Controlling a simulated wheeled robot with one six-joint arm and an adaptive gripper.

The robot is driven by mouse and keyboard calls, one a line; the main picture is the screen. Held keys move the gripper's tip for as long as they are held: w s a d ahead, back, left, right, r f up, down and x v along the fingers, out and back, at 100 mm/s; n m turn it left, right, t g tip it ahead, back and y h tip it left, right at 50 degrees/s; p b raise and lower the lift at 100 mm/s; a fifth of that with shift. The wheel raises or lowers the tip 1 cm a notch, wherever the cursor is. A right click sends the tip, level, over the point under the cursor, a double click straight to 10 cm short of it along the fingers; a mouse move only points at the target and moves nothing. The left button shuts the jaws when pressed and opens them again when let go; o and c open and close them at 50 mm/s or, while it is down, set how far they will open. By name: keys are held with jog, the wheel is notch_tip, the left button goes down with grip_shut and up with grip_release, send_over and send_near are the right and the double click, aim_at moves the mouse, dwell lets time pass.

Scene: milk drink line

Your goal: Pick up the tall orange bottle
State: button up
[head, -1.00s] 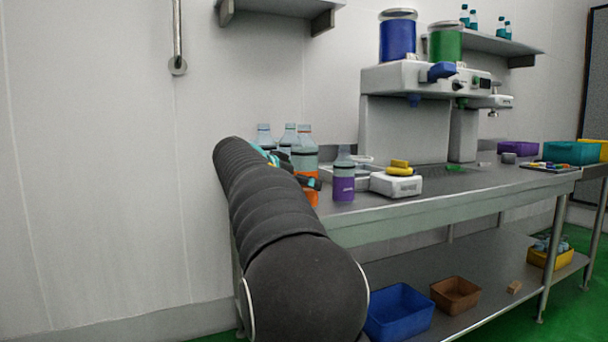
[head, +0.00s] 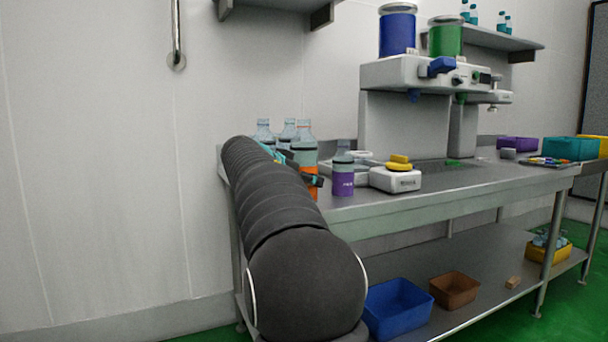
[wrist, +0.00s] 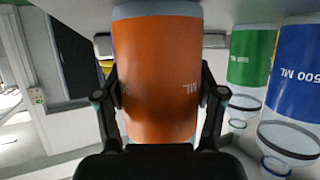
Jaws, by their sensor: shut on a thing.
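The tall orange bottle stands upright at the near left end of the steel counter. In the head view its clear upper part (head: 304,150) and a strip of orange label show; my arm hides the rest. In the wrist view its orange label (wrist: 156,75) fills the middle, upside down. My gripper (wrist: 160,95) has one finger on each side of the label and is shut on it. In the head view my gripper (head: 312,181) is mostly hidden behind my arm, at the bottle's label height.
A green-labelled bottle (wrist: 252,55) and a blue-labelled bottle (wrist: 296,75) stand close beside it. A purple-labelled bottle (head: 343,180) stands just right on the counter (head: 440,192). A white scale (head: 395,181) with a yellow item on top is farther right.

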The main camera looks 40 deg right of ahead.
aim_at(300, 124)
notch_tip(300, 124, up, 13)
jog(key=p, duration=0.5)
jog(key=shift+r, duration=0.1)
notch_tip(300, 124, up, 2)
jog(key=shift+r+p, duration=0.25)
jog(key=shift+p, duration=1)
jog(key=shift+r, duration=2.25)
jog(key=shift+w+r, duration=0.2)
jog(key=shift+r, duration=0.6)
jog(key=shift+s+r, duration=0.1)
jog(key=shift+r, duration=0.4)
jog(key=shift+s, duration=0.15)
jog(key=s+a+r+b, duration=0.4)
jog(key=s+a, duration=0.3)
jog(key=s, duration=0.5)
jog(key=shift+a+b, duration=0.15)
jog(key=shift+b, duration=0.25)
